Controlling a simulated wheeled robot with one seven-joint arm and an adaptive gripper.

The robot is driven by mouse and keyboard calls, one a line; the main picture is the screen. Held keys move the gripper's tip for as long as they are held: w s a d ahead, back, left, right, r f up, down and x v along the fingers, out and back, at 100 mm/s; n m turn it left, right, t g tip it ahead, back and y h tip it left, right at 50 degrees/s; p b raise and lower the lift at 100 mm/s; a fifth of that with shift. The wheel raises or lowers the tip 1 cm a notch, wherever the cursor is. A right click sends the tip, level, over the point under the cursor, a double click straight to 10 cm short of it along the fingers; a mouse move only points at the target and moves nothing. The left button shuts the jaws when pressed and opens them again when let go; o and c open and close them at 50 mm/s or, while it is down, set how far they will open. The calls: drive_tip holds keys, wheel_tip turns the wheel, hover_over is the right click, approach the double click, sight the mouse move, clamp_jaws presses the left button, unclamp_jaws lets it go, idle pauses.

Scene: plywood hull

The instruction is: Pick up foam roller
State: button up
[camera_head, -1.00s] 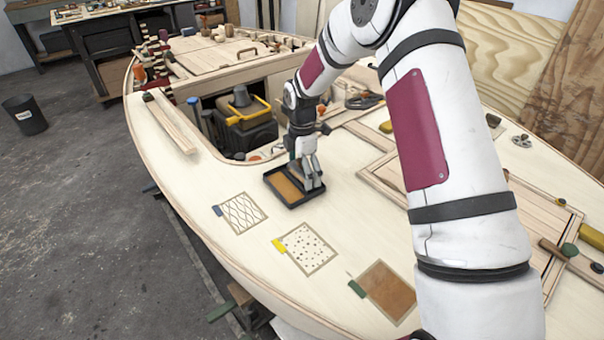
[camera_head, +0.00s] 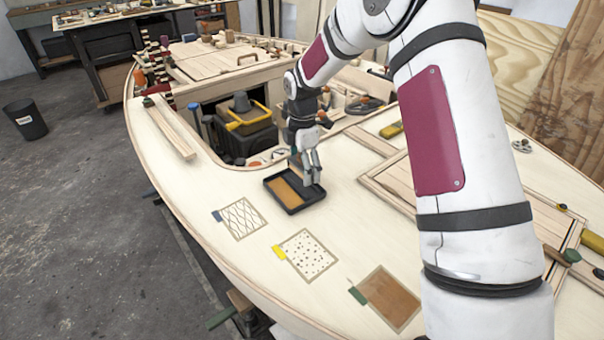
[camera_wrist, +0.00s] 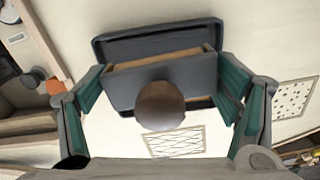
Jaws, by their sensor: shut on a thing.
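The foam roller (camera_wrist: 190,76) is a dark grey block-like shape in the wrist view, with a round brown handle end (camera_wrist: 160,106) facing the camera. My gripper (camera_wrist: 160,84) is shut on it, with its teal-lined fingers at the two sides. A black tray (camera_wrist: 120,46) with an amber base lies beyond the roller. In the head view my gripper (camera_head: 312,182) is over the right part of the tray (camera_head: 292,209), which sits on the pale plywood deck. The roller is mostly hidden by the fingers there. I cannot tell whether it touches the tray.
Three sample squares lie on the deck: wavy lines (camera_head: 241,218), dots (camera_head: 309,254) and brown (camera_head: 389,298), each with a coloured tab. An open hatch holds a black toolbox with a yellow handle (camera_head: 248,120). Wooden strips (camera_head: 172,133) lie left. The deck's left front is clear.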

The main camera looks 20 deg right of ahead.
drive_tip(key=s, duration=1)
drive_tip(key=s+r+p, duration=0.1)
drive_tip(key=s, duration=0.4)
drive_tip(key=shift+s+r, duration=0.1)
drive_tip(key=shift+s, duration=0.3)
drive_tip(key=o, duration=0.5)
drive_tip(key=shift+c, duration=0.7)
drive_tip(key=shift+s, duration=0.1)
